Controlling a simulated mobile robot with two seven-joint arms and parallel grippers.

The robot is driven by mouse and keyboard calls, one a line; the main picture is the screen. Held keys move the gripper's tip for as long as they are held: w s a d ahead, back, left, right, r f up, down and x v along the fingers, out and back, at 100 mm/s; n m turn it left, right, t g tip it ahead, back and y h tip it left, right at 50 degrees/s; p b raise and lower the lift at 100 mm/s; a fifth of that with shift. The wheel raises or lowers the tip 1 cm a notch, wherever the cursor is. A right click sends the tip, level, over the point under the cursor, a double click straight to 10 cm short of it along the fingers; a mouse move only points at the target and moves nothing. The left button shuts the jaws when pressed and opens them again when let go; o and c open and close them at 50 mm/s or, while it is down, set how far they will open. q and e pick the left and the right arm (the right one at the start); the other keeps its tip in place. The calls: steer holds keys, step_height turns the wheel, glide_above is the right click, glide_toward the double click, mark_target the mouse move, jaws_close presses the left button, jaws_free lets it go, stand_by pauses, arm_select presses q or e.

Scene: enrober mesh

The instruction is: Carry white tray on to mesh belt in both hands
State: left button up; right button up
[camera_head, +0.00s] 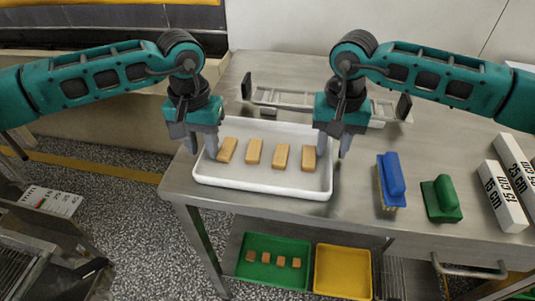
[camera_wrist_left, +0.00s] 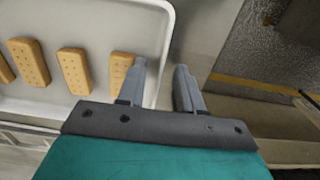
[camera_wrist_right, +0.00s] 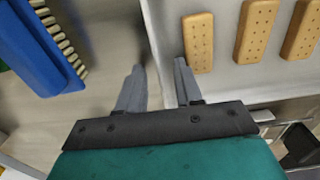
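The white tray (camera_head: 262,187) sits on the steel table with several tan biscuits (camera_head: 281,156) in a row in it. My left gripper (camera_head: 203,153) is at the tray's left end. In the left wrist view, its fingers (camera_wrist_left: 158,75) are apart, one on each side of the tray wall (camera_wrist_left: 167,30). My right gripper (camera_head: 333,154) is at the right end. In the right wrist view, its fingers (camera_wrist_right: 158,75) are also apart, astride the tray wall (camera_wrist_right: 152,25). I cannot make out the mesh belt for certain.
Green (camera_head: 270,276) and yellow (camera_head: 342,271) trays sit on the lower shelf. Slatted metal equipment (camera_head: 22,262) stands lower left.

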arm_select(q)
steer(key=shift+c, duration=0.2)
arm_select(e)
steer(key=shift+c, duration=0.2)
arm_select(q)
jaws_close()
arm_select(e)
jaws_close()
